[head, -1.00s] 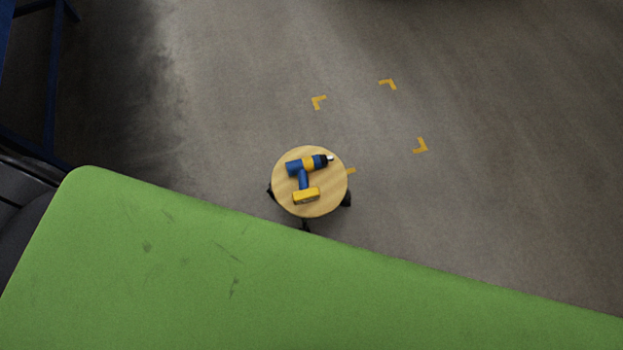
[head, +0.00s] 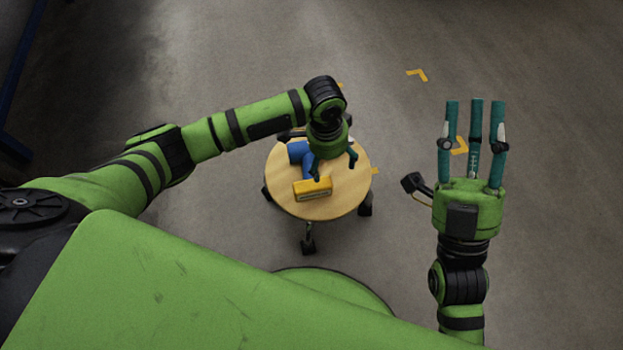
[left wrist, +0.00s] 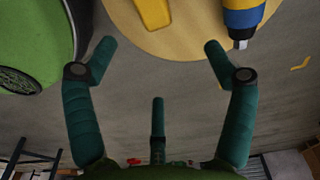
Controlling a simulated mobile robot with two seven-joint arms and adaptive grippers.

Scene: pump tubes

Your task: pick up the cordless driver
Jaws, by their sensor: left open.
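The cordless driver, blue with a yellow battery (head: 313,188), lies on its side on a round wooden stool top (head: 345,195). My left gripper (head: 334,165) is over the stool and hides the driver's front part in the head view. In the left wrist view its fingers (left wrist: 158,62) are spread and empty. There the driver's yellow battery (left wrist: 153,12) and its blue and yellow nose (left wrist: 243,18) show at the top edge, beyond the fingertips. My right gripper (head: 476,104) is open and empty, off to the right of the stool, fingers pointing away.
The stool stands on dark feet with casters (head: 308,246) on a grey concrete floor. Yellow corner marks (head: 417,75) lie on the floor behind and to the right. A dark blue frame (head: 15,90) stands at the far left.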

